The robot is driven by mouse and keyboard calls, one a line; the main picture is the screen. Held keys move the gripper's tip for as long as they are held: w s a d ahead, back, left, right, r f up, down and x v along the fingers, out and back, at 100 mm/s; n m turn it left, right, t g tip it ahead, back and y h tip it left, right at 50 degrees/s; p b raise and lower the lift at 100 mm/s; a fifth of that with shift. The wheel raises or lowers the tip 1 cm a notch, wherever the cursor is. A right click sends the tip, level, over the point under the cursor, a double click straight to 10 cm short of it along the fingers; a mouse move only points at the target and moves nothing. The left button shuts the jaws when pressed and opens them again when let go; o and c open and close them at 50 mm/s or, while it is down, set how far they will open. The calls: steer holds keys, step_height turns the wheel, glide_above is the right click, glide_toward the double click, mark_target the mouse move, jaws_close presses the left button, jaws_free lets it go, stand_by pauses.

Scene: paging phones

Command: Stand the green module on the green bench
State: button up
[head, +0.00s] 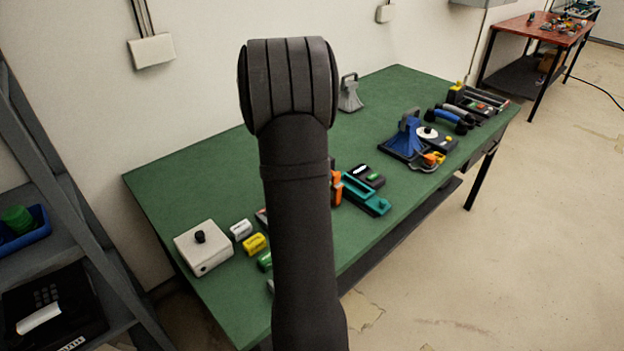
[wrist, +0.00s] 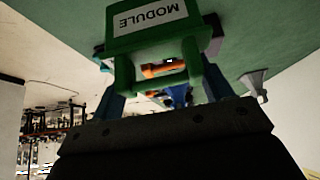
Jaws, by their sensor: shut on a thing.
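The green module (wrist: 152,42), with a white label reading MODULE and a handle-like frame, fills the upper middle of the wrist view. My gripper (wrist: 160,58) is shut on it, a finger on each side. The green bench (head: 195,165) spans the head view and shows behind the module in the wrist view (wrist: 245,30). My arm hides the gripper in the head view. A small green piece (head: 264,261) shows beside my arm there; I cannot tell if it is the held module. Whether the held module touches the bench is unclear.
A white box with a black knob (head: 203,248), a white module (head: 241,230) and a yellow module (head: 254,243) stand at the near left. A teal holder (head: 367,196), a black device (head: 367,176) and a blue stand (head: 406,138) lie to the right. The bench's left part is clear.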

steer(key=shift+w+a+f, duration=0.2)
steer(key=shift+a+f, duration=0.15)
steer(key=shift+a, duration=0.05)
steer(key=shift+f, duration=1.85)
steer(key=shift+f, duration=0.1)
steer(key=shift+f, duration=0.1)
steer(key=o, duration=1.5)
steer(key=v, duration=1.2)
